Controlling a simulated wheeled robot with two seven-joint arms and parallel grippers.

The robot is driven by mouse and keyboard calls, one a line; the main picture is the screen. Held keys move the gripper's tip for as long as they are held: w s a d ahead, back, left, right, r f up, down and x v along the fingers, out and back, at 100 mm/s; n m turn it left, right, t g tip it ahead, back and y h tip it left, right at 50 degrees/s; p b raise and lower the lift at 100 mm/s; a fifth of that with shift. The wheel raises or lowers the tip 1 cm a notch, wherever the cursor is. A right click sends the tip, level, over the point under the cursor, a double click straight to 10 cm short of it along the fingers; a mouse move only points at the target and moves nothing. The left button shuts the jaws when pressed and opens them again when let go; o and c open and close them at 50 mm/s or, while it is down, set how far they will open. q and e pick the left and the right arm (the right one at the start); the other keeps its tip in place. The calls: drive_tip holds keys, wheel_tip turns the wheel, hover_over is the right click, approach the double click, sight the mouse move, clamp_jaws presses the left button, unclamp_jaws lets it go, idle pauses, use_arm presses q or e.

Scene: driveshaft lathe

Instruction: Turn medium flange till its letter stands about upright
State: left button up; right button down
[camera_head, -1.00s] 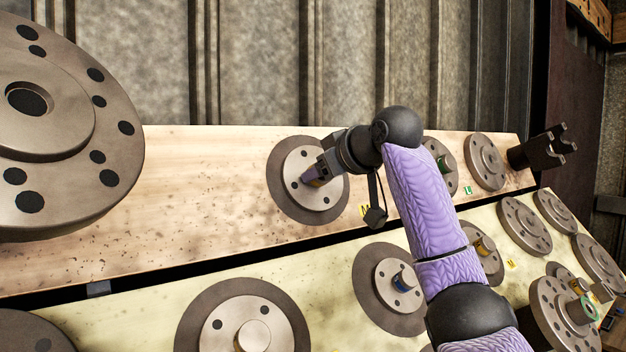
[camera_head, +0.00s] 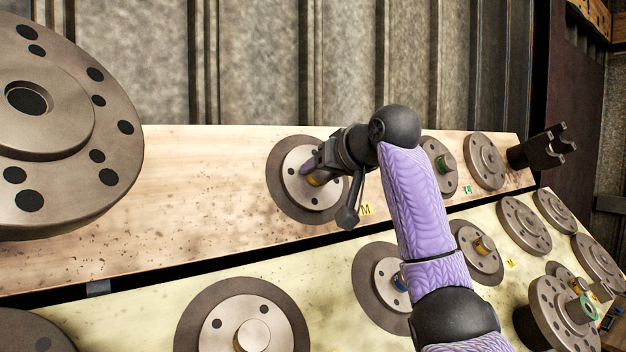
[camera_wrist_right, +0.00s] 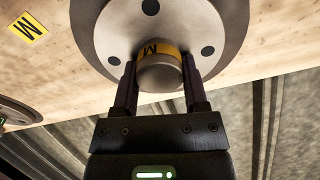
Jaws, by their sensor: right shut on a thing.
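The medium flange (camera_head: 290,200) is a dark metal disc with a lighter holed hub, mounted on the upper wooden board. Its central stub carries a yellow band with a black letter M, seen in the right wrist view (camera_wrist_right: 150,50). In that view the letter is tilted onto its head or side and sits left of the stub's middle. My right gripper (camera_head: 312,172) is at the stub, and in the right wrist view its two fingers (camera_wrist_right: 158,82) straddle the stub and are shut on it. My left gripper is not in view.
A yellow M label (camera_head: 366,210) is on the board right of the flange. A green-banded flange (camera_head: 437,160) stands farther right. A large flange (camera_head: 60,120) fills the left. Several flanges sit on the lower board (camera_head: 130,318).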

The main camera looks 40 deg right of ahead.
drive_tip(key=shift+w, duration=0.1)
idle(0.3)
drive_tip(key=shift+c, duration=2)
unclamp_jaws()
drive_tip(key=o, duration=0.4)
drive_tip(key=shift+w+f, duration=0.1)
drive_tip(key=shift+s, duration=0.25)
drive_tip(key=b+v, duration=0.3)
drive_tip(key=v, duration=0.6)
drive_tip(key=shift+s, duration=0.15)
